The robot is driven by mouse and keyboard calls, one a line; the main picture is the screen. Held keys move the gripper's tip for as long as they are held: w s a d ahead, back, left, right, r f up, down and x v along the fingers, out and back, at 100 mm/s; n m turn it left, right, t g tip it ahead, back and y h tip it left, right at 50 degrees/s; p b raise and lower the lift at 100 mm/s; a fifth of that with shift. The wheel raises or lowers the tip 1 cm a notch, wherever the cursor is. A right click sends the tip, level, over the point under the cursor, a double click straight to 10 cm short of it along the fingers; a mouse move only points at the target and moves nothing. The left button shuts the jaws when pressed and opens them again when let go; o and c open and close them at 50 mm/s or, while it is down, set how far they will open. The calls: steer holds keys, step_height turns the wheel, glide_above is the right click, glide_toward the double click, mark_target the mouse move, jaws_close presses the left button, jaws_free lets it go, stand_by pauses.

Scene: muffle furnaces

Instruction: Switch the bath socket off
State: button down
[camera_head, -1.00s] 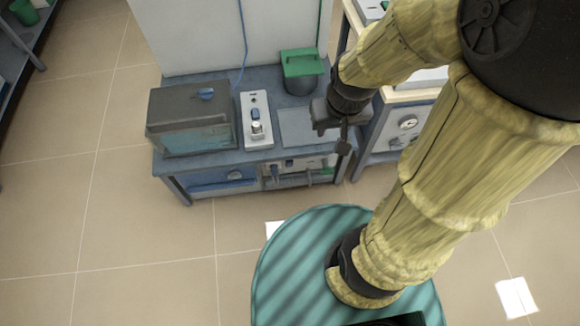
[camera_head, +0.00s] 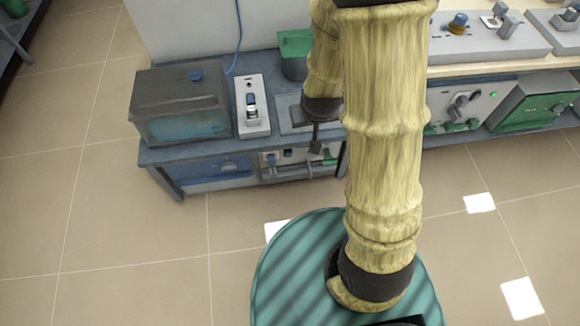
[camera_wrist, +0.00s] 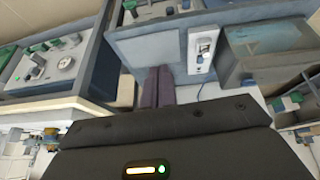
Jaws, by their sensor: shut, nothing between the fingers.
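The bath (camera_head: 181,103) is a dark grey box with a teal front and a blue knob on its lid, at the left of the blue-grey bench. Right of it is a narrow pale socket panel (camera_head: 257,125) with a small blue-and-white switch-like part; its on or off position is too small to read. The panel also shows in the wrist view (camera_wrist: 199,69), with the bath (camera_wrist: 262,48) right of it. My gripper (camera_head: 315,146) hangs near the bench's front edge, right of the panel and apart from it. Its fingers (camera_wrist: 158,80) are together and empty in the wrist view.
A green-lidded container (camera_head: 292,66) stands behind, partly hidden by my arm. A flat grey plate (camera_head: 288,112) lies between panel and gripper. A blue cable (camera_head: 239,40) runs up the wall. Another bench with instruments (camera_head: 480,45) is at right.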

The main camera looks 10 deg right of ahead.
mark_target(288, 154)
steer(key=w+d+f+n+t+h+b, duration=0.1)
steer(key=w+f+n+t+h+b, duration=0.25)
steer(key=f+b, duration=1.2)
steer(key=w+d+f+n+t+h+b, duration=0.1)
steer(key=w+f+n+t+h+b, duration=0.2)
steer(key=f+b, duration=1.25)
steer(key=s+a+f+n+t+y+b, duration=0.1)
steer(key=a+f+n+t+y+b, duration=0.1)
steer(key=f, duration=0.9)
steer(key=a+f+n+t+y+b, duration=0.2)
steer(key=f+n+t+y+b, duration=0.3)
steer(key=f+n+b, duration=0.3)
step_height(288, 154, down, 5)
steer(key=shift+s+a+r+n+t, duration=0.25)
steer(key=shift+s+n+t, duration=0.1)
steer(key=shift+n+t, duration=0.25)
steer(key=shift+w, duration=0.1)
steer(key=w+b, duration=0.2)
steer(key=w, duration=0.2)
steer(key=w+r+b, duration=0.1)
steer(key=w+b, duration=0.2)
steer(key=w, duration=0.2)
steer(key=w+b, duration=0.2)
steer(key=w, duration=0.2)
steer(key=shift+w+r+b, duration=0.25)
steer(key=shift+r+b, duration=0.1)
steer(key=shift+w+r, duration=0.1)
steer(key=shift+a+r+p, duration=0.1)
steer(key=shift+a+p, duration=0.05)
steer(key=shift+p, duration=0.2)
